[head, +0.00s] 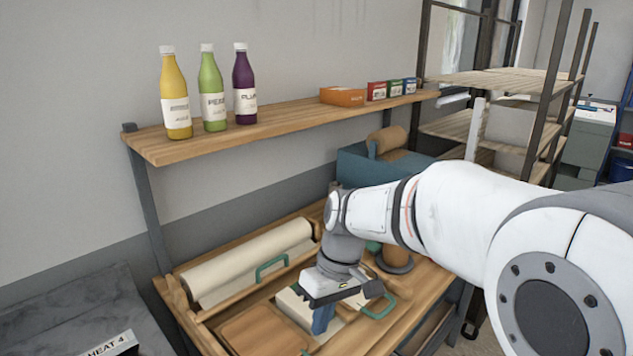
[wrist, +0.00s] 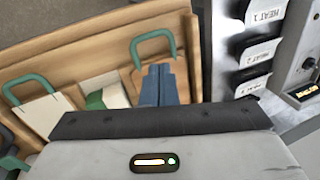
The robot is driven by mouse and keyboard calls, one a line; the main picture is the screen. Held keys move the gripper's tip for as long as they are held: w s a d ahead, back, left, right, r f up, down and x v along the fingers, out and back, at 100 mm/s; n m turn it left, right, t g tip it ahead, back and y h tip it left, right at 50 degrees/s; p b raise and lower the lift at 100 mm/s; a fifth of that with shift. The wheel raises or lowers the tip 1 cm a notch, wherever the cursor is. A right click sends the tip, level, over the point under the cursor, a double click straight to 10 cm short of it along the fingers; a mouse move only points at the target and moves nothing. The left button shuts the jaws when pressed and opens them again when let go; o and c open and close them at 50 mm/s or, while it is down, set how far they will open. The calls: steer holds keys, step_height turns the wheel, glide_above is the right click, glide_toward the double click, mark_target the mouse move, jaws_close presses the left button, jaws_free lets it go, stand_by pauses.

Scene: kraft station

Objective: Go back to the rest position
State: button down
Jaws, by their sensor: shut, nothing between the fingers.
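My gripper (head: 323,320) hangs over the wooden bench (head: 222,340) in the head view, at the end of my white arm. In the wrist view its blue fingers (wrist: 158,84) are together with nothing between them. I cannot tell how far the fingertips are above the tray.
A paper roll (head: 245,260) lies at the back of the bench. Bottles (head: 213,90) and small boxes (head: 343,96) stand on the shelf (head: 280,118) above. A blue dispenser (head: 365,165) stands behind my arm. A panel with heat labels (wrist: 262,50) is at right in the wrist view.

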steer(key=s+d+m+t+h, duration=0.2)
steer(key=s+d+m+t, duration=0.3)
steer(key=s+d, duration=0.5)
steer(key=d+r+m, duration=0.1)
steer(key=d+m, duration=0.1)
steer(key=d, duration=0.2)
steer(key=shift+s+d+m, duration=0.3)
steer(key=shift+s+d, duration=0.1)
